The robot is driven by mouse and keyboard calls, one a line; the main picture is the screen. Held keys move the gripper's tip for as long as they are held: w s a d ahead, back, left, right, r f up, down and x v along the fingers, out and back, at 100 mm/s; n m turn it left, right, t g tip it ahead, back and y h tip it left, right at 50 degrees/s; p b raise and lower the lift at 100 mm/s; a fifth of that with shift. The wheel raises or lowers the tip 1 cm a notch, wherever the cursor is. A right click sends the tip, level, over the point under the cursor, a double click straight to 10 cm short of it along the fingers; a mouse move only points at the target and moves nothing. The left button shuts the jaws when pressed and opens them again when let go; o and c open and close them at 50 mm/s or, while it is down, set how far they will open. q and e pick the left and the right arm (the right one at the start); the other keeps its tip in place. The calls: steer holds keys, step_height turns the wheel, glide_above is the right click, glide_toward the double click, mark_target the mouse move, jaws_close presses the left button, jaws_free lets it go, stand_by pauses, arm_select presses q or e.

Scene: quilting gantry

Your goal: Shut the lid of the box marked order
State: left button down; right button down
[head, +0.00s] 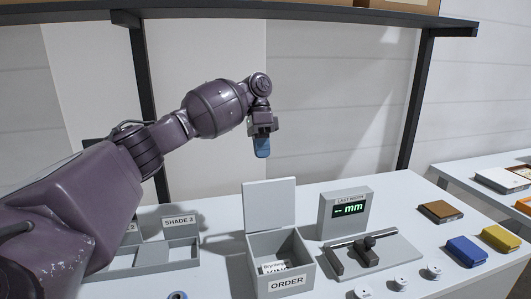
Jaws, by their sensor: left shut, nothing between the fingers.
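The grey box marked ORDER (287,283) stands near the front middle of the table. Its lid (269,204) is open and stands upright at the back edge of the box. A small white labelled item (274,268) lies inside the box. My left gripper (262,147) is shut and empty, pointing down, and shows above the raised lid, apart from it. My right gripper is not in view.
A display marked LAST NOTION (345,211) and a grey plate with a dark clamp (371,254) stand right of the box. Several white spools (401,283) lie in front. A compartment tray marked SHADE 3 (180,231) is on the left. A dark shelf (260,12) runs overhead.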

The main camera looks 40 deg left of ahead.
mark_target(267, 201)
arm_select(q)
steer(key=x, duration=0.8)
steer(key=shift+w, duration=0.15)
